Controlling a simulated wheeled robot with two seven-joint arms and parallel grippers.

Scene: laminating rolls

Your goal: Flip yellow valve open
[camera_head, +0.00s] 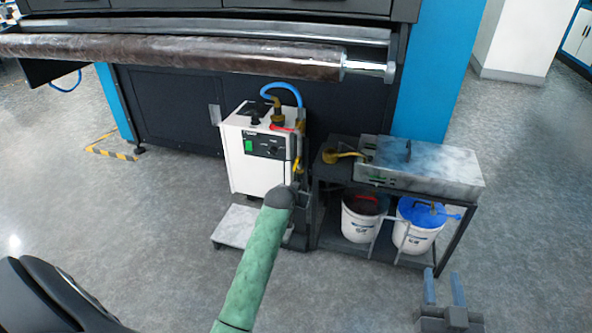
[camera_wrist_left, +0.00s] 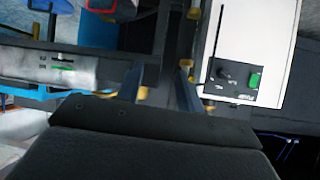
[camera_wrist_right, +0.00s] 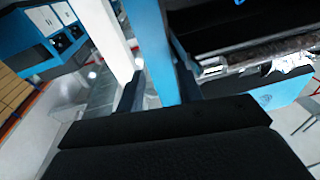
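A white machine box (camera_head: 258,160) with a green switch stands in the middle of the head view. Yellow valve parts (camera_head: 297,164) show on its right side, low and partly hidden. In the left wrist view the box (camera_wrist_left: 262,50) is upside down at right, with yellow fittings (camera_wrist_left: 193,13) beside it. My left gripper (camera_wrist_left: 158,72) is open, with yellow pieces close behind its fingers; I cannot tell whether they touch. In the head view its arm hides most of it. My right gripper (camera_head: 445,288) is open and empty, also in the right wrist view (camera_wrist_right: 157,80).
A dark cart (camera_head: 325,185) beside the box carries a grey metal tray unit (camera_head: 425,167) with a brass fitting (camera_head: 345,155). Two white buckets (camera_head: 418,235) stand on its lower shelf. A large roller (camera_head: 180,53) runs behind.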

